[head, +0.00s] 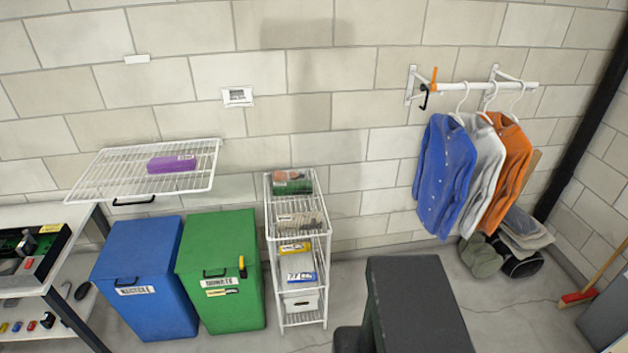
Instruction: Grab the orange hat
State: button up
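I cannot make out a clear orange hat in the head view. An orange shirt (507,160) hangs at the right end of the wall rail (465,88). A small thin orange object (434,76) sits at the rail's left end, above a black hook (423,97); it is too small to identify. A brownish-orange item (289,180) lies on top of the narrow white wire rack (271,232), and its kind is unclear. My gripper is not visible. A dark grey block at the bottom centre seems to be part of my own body.
A blue bin (142,270) and a green bin (222,272) stand left of the rack. A wire wall shelf (120,172) holds a purple box (171,164). Bags (525,235) lie below the shirts. A broom (580,297) leans at right.

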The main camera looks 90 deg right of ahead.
aim_at(279, 175)
jog(key=u, duration=0.1)
jog(key=k, duration=0.95)
jog(key=z, duration=1)
jog(key=i, duration=0.95)
jog(key=z, duration=0.05)
